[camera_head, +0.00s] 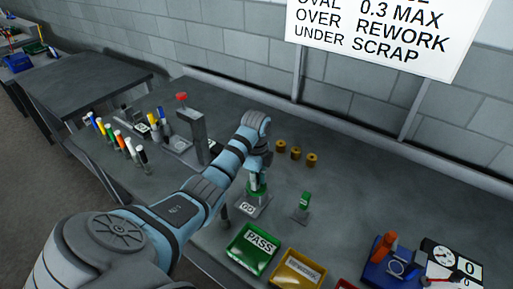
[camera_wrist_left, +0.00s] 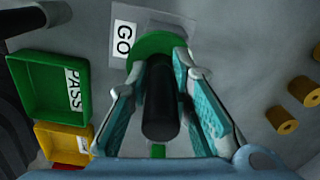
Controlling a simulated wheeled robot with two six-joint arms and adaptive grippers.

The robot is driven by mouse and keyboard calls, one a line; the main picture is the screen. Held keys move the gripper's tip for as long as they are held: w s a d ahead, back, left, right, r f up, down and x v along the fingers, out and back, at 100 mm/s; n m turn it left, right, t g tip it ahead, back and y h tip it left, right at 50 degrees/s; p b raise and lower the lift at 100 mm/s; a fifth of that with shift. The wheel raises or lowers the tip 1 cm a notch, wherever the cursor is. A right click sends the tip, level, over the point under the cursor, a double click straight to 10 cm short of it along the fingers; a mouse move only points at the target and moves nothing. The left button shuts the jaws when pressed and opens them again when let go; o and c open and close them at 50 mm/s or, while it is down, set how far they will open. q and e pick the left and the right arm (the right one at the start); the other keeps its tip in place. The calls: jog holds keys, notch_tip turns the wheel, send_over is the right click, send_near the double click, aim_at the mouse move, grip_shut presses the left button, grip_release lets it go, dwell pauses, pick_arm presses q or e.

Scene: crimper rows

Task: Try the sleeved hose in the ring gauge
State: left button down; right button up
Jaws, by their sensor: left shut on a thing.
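My left gripper (camera_head: 257,178) is above the green GO ring gauge (camera_head: 258,194) in the head view. In the left wrist view, the fingers of the gripper (camera_wrist_left: 158,72) are shut on a dark hose (camera_wrist_left: 161,105). The hose's far end lines up with the green ring gauge (camera_wrist_left: 153,44), next to the white GO label (camera_wrist_left: 124,39). I cannot tell whether the end has entered the ring. The hose's sleeve is not clearly visible. My right gripper is not in view.
A green PASS tray (camera_head: 240,259) and a yellow tray (camera_head: 282,281) stand at the front. A smaller green piece on a stand (camera_head: 304,203) is to the right. Three brass sleeves (camera_head: 296,153) lie behind. A red-knobbed press (camera_head: 190,128) and several colored hoses (camera_head: 118,139) stand left.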

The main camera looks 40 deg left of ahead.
pick_arm(q)
jog(key=c, duration=1.4)
grip_release()
jog(key=shift+o, duration=0.2)
